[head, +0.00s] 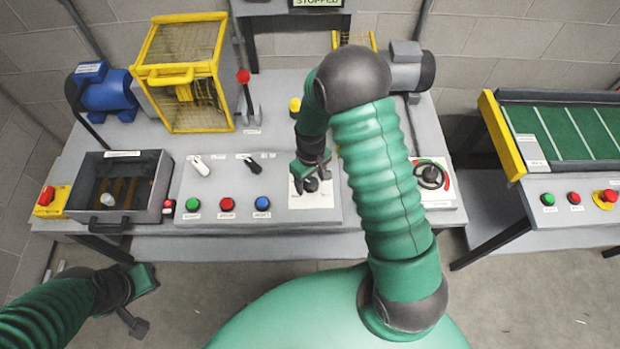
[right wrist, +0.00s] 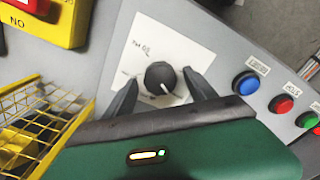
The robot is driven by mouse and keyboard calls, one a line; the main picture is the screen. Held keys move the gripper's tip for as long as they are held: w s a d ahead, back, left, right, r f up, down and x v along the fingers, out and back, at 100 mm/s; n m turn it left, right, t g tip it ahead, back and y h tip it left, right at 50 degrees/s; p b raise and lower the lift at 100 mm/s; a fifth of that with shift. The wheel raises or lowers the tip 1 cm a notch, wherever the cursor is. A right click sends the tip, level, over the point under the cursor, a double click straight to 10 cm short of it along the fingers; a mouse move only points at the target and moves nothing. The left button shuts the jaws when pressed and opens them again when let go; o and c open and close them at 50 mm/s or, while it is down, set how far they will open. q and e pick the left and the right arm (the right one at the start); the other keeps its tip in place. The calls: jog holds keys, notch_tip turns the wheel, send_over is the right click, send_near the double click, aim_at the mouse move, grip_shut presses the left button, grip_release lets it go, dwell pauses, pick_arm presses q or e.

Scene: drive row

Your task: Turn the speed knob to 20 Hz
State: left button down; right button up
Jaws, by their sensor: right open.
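The speed knob (right wrist: 160,77) is a round black dial on a white scale plate (right wrist: 150,45) in the right wrist view. Its white mark points to the lower right of that picture; most scale print is too small to read. My right gripper (right wrist: 162,85) is open, one finger on each side of the knob, with a visible gap at each side. In the head view my right gripper (head: 310,172) is over the plate (head: 312,200) and partly hides the knob (head: 311,184). My left gripper (head: 143,299) is open and empty at the lower left, in front of the bench.
Green (head: 193,204), red (head: 227,204) and blue (head: 262,203) buttons sit left of the plate. A black-and-red rotary switch (head: 430,176) is to the right. A yellow cage guard (head: 185,70) stands at the back.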

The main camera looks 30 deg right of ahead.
aim_at(311, 181)
notch_tip(311, 181, up, 17)
jog(key=shift+f, duration=0.15)
dwell(0.4)
